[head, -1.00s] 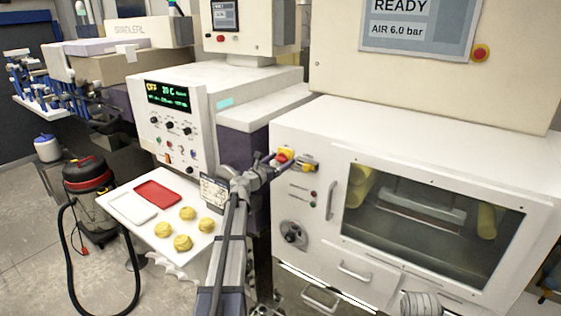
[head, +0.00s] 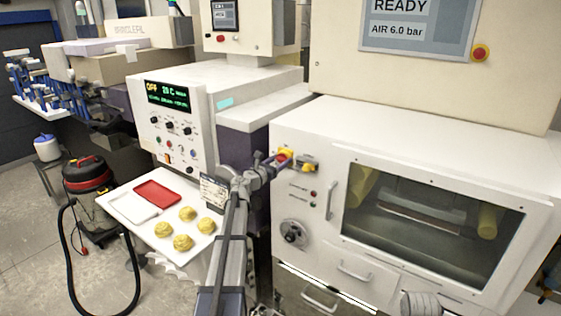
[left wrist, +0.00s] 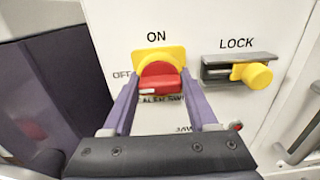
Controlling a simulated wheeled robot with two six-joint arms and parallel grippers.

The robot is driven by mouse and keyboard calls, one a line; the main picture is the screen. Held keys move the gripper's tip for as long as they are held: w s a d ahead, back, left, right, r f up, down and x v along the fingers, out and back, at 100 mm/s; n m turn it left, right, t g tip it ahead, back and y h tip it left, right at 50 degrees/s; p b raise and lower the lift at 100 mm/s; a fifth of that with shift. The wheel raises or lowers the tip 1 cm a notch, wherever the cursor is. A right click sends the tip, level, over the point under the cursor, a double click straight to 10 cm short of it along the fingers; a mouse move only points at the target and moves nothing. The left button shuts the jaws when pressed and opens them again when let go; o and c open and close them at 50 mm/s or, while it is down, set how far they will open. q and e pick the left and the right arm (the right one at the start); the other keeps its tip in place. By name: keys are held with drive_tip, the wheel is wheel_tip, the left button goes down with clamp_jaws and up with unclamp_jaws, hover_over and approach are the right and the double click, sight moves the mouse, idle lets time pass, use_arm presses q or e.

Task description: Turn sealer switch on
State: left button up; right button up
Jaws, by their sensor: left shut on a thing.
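The sealer switch (left wrist: 168,84) is a red knob on a yellow plate, on the white front of the sealer. In the left wrist view "ON" is printed above it and "OFF" at its left. The knob's white mark is at its left side, towards "OFF". My left gripper (left wrist: 161,88) has one finger on each side of the red knob and is shut on it. In the head view my left gripper (head: 275,161) reaches the switch at the cabinet's upper left corner and partly hides it.
A yellow lock knob (left wrist: 258,75) on a metal slide sits just right of the switch, under "LOCK". A door handle (head: 330,200) and a window are further right. A white tray (head: 122,210) with several yellow rounds lies left of my arm.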

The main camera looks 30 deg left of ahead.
use_arm(q)
drive_tip(key=shift+m, duration=0.4)
drive_tip(key=m, duration=0.3)
drive_tip(key=shift+m, duration=0.4)
drive_tip(key=m, duration=1.3)
drive_tip(key=shift+m, duration=0.4)
drive_tip(key=o, duration=1.4)
drive_tip(key=shift+c, duration=0.2)
